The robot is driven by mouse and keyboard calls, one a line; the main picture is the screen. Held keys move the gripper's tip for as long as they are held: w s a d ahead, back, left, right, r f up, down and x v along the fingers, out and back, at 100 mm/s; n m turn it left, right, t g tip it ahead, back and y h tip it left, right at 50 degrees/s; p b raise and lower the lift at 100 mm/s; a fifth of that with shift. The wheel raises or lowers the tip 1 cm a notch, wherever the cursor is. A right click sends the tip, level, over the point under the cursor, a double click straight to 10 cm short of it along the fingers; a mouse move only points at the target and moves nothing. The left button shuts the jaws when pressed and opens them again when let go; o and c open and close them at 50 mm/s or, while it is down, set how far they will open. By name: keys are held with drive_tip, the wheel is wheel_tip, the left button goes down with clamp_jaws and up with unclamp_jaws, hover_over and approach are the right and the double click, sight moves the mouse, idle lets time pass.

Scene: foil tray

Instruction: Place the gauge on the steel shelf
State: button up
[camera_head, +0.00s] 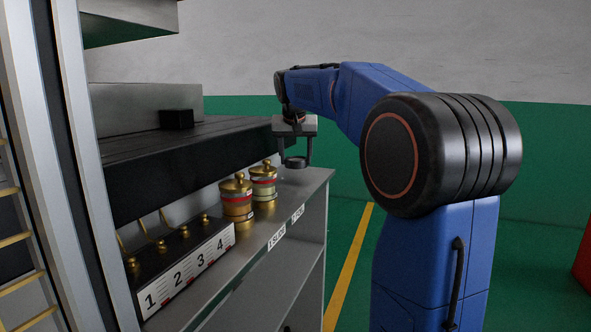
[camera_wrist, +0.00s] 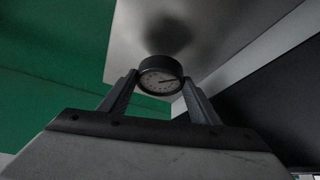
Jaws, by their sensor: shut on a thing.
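The gauge (camera_wrist: 160,75) is a small round dark dial with a pale face and a needle. My gripper (camera_wrist: 160,90) is shut on it, one finger on each side, in the wrist view. In the head view the gauge (camera_head: 296,162) hangs below my gripper (camera_head: 294,150), over the far right end of the grey steel shelf (camera_head: 268,222). The shelf surface (camera_wrist: 190,30) also shows beyond the gauge in the wrist view, with a dark shadow on it. The gauge looks a little above the shelf; the exact gap is hard to tell.
Two brass-topped jars (camera_head: 237,198) (camera_head: 264,182) stand on the shelf left of the gauge. A black block numbered 1 to 4 (camera_head: 185,262) with brass knobs sits nearer. A dark slab (camera_head: 190,150) overhangs the shelf's back, bearing a small black box (camera_head: 176,119). Shelf space around the gauge looks clear.

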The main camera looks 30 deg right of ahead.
sight(296, 168)
drive_tip(key=shift+f, duration=2)
drive_tip(key=o, duration=1.2)
drive_tip(key=shift+o, duration=0.2)
drive_tip(key=v, duration=1.2)
